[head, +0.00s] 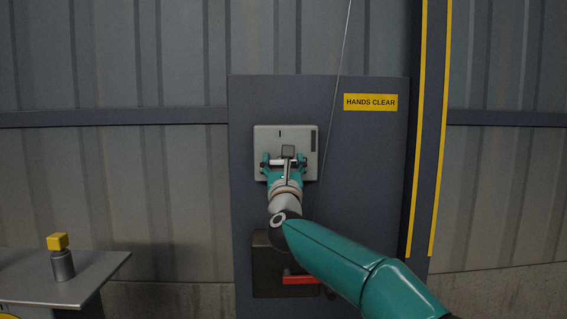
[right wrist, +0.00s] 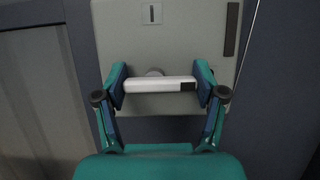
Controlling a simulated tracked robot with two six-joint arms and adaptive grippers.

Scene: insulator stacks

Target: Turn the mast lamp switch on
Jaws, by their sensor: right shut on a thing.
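The lamp switch is a light grey plate (head: 268,140) on a dark blue-grey panel; the plate also shows in the right wrist view (right wrist: 118,30). It carries a vertical line mark (right wrist: 152,14) near its top and a dark strip (right wrist: 232,28) at its right. A white bar handle (right wrist: 158,85) with a black right end lies level in front of a round pivot. My right gripper (head: 284,161) is shut on this handle, one finger at each end, as the right wrist view (right wrist: 161,88) shows. My left gripper is in neither view.
A dark box (head: 268,272) with a red handle (head: 300,280) is below the switch, partly behind my right arm. A thin cable (head: 341,60) runs down past the plate's right. A yellow-striped post (head: 427,130) stands right. A metal table (head: 98,273) with a yellow-topped cylinder (head: 62,262) is left.

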